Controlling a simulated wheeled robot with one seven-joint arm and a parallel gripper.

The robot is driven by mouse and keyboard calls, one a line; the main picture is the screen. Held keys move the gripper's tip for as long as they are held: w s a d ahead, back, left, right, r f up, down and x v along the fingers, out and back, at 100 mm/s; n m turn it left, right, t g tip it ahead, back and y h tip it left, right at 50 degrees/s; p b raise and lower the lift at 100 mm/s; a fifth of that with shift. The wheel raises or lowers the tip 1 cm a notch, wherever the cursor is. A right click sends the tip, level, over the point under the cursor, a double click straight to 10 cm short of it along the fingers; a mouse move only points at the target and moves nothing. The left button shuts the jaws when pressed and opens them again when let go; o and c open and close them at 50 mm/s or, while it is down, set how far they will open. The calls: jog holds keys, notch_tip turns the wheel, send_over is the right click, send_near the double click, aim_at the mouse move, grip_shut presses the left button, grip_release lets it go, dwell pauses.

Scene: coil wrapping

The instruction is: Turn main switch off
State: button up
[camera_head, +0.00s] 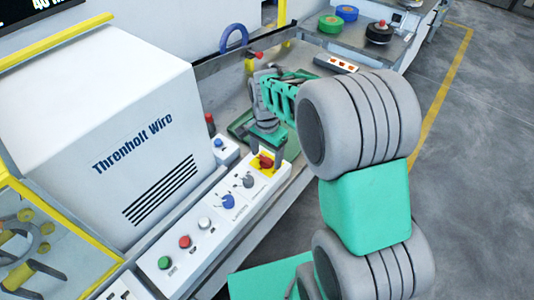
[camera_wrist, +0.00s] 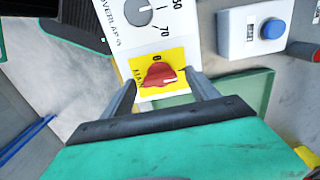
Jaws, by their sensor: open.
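The main switch is a red rotary knob (camera_wrist: 160,75) on a yellow plate (camera_wrist: 178,56) at the end of the white control panel (camera_head: 205,222). In the wrist view its handle lies roughly sideways, beneath a "0" mark. In the head view the red knob (camera_head: 265,161) is partly covered by my gripper. My gripper (camera_wrist: 160,88) is open, with one finger on each side of the knob. Whether the fingers touch it I cannot tell. In the head view my gripper (camera_head: 268,142) is just above the switch.
A grey dial (camera_wrist: 142,12) sits beside the switch, and a small box with a blue button (camera_wrist: 271,29) stands close by. Green, red, white and blue controls line the panel. The white Threnholt Wire machine (camera_head: 110,130) stands left of the panel. A green tray (camera_wrist: 245,90) lies beyond the switch.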

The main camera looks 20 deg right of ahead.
jog(key=c, duration=1.4)
